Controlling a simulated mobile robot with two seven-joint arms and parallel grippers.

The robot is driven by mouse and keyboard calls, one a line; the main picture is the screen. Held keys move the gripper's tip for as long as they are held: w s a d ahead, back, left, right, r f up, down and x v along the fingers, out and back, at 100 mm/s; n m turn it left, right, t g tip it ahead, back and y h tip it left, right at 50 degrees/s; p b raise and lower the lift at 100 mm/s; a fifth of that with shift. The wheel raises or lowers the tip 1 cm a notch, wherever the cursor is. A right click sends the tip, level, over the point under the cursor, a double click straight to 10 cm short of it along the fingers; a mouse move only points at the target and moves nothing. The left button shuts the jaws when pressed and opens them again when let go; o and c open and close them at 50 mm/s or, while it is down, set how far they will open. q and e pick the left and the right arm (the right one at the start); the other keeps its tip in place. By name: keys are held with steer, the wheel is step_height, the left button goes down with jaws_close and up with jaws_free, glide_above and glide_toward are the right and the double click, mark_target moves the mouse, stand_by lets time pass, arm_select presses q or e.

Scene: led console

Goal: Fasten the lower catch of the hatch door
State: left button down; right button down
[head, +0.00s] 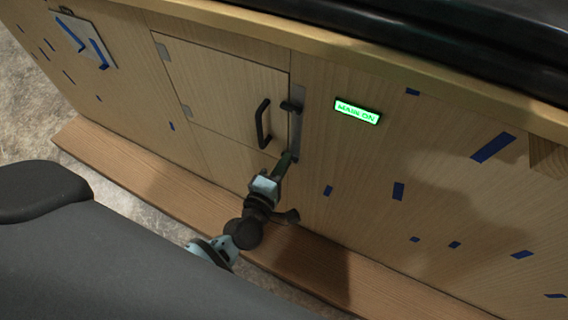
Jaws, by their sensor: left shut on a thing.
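The hatch door (218,88) is a square wooden panel in the console front, and it looks closed in its frame. It has a black bar handle (263,124) near its right edge. A grey metal strip (298,122) runs down beside that edge. The upper catch (291,107) is dark and lies across the gap between door and strip. My left gripper (287,160) is at the strip's lower end, shut on the lower catch, which its fingers mostly hide. I cannot tell the lower catch's exact angle. My right gripper is not in view.
A lit green sign (357,111) reading "MAIN ON" is right of the door. A wooden ledge (140,178) runs along the console's foot, below my arm. A clipboard (84,40) hangs at upper left. Blue tape pieces dot the panel. A dark counter overhangs above.

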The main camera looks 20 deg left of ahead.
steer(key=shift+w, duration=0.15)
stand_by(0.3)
arm_select(q)
steer(key=c, duration=1.5)
jaws_free()
steer(key=shift+o, duration=0.2)
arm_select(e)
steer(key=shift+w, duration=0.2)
arm_select(q)
steer(key=s, duration=0.8)
steer(key=shift+a+p, duration=0.2)
steer(key=shift+p, duration=0.15)
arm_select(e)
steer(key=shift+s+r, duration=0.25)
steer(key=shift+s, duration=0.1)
arm_select(q)
steer(key=shift+w, duration=0.1)
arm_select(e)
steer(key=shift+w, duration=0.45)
